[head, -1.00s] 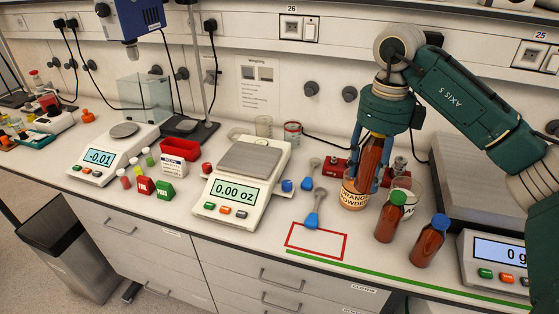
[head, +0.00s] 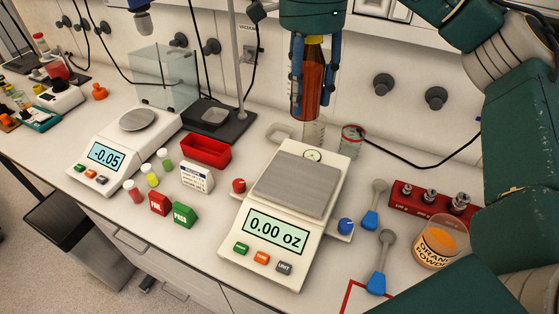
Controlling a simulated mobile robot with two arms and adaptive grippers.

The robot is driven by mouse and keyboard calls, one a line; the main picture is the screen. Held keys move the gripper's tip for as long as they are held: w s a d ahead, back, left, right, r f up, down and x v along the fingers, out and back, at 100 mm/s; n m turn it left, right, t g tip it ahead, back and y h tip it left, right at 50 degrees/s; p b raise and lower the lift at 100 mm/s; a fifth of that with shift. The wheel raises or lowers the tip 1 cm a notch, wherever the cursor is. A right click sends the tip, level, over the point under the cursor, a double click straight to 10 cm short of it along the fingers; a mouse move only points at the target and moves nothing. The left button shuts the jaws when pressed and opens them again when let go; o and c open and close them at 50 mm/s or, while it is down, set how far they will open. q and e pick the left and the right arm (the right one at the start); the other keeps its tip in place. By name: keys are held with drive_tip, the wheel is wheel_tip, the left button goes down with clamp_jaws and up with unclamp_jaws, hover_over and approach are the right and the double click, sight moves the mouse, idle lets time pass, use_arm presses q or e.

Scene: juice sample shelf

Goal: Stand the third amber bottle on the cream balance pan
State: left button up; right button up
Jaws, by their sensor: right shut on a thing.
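My right gripper (head: 308,100) is shut on an amber bottle (head: 312,72) and holds it upright in the air. The cream balance (head: 258,272) stands in the middle of the bench and reads 0.00 oz. Its grey square pan (head: 293,187) is empty. In the picture the bottle is above the pan's back edge, apart from it, in front of a clear glass beaker (head: 314,131). My left gripper is not in view.
A smaller white balance (head: 102,160) stands left, with a red tray (head: 206,152) and small vials between. A red-rimmed beaker (head: 352,141) is behind the balance.

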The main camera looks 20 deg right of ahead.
sight(303, 115)
drive_tip(key=shift+w+a, duration=0.1)
drive_tip(key=f, duration=0.5)
drive_tip(key=shift+s+a, duration=0.1)
drive_tip(key=shift+s, duration=0.15)
wheel_tip(303, 115, down, 10)
drive_tip(key=shift+w+r+p, duration=0.1)
drive_tip(key=shift+p, duration=0.95)
wheel_tip(303, 115, down, 4)
drive_tip(key=shift+f+p, duration=0.1)
drive_tip(key=shift+p, duration=0.5)
drive_tip(key=shift+f, duration=0.2)
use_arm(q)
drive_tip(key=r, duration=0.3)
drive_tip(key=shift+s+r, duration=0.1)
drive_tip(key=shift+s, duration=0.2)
